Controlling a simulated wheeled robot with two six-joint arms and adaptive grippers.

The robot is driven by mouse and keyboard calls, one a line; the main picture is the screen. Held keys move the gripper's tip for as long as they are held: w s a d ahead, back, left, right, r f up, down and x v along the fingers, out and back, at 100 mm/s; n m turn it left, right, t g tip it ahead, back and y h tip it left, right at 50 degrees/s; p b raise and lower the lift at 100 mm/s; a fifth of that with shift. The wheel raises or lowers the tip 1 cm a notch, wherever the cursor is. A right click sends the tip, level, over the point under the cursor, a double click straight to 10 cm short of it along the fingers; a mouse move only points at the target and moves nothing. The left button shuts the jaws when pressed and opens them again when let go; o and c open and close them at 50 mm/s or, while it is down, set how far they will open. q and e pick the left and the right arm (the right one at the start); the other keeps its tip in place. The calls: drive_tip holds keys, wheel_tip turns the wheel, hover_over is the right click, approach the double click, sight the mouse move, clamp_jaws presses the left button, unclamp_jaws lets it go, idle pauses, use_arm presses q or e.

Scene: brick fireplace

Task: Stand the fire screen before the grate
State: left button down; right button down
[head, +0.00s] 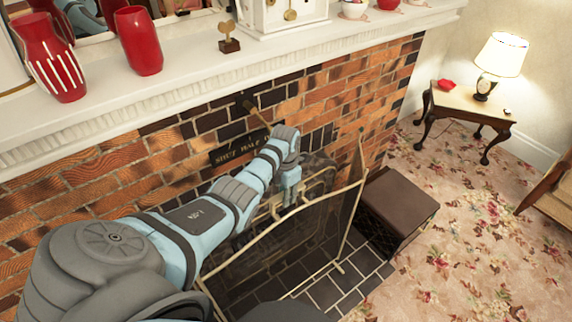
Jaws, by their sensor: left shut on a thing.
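The fire screen (325,222) has dark mesh panels in a thin brass-coloured frame. It stands upright on the dark tiled hearth in front of the fireplace opening, its side panels angled. My left gripper (290,198) reaches in from the left and is shut on the screen at its top edge, near the middle. The exact grip is small and partly hidden by my own arm. The grate (318,172) shows only in part as dark shapes in the opening behind the screen. My arm hides the screen's left part. My right gripper is out of view.
A brown-topped box (403,203) stands on the right of the hearth, close to the screen. The white mantel (185,68) overhangs above, with red vases (138,40) and a clock (283,14). A side table (455,104) with a lamp stands at right. Flowered carpet is open at lower right.

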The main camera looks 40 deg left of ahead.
use_arm(q)
drive_tip(key=shift+w+f+b, duration=0.1)
drive_tip(key=shift+f+b, duration=0.75)
drive_tip(key=shift+f, duration=0.25)
idle(0.6)
drive_tip(key=shift+s+a+p, duration=0.1)
drive_tip(key=shift+s+p, duration=0.15)
drive_tip(key=shift+p, duration=0.35)
drive_tip(key=c, duration=1.3)
unclamp_jaws()
drive_tip(key=shift+c, duration=0.2)
drive_tip(key=shift+s, duration=0.2)
drive_tip(key=shift+w+r, duration=0.1)
drive_tip(key=shift+r, duration=0.35)
wheel_tip(320, 180, up, 11)
drive_tip(key=shift+r, duration=0.15)
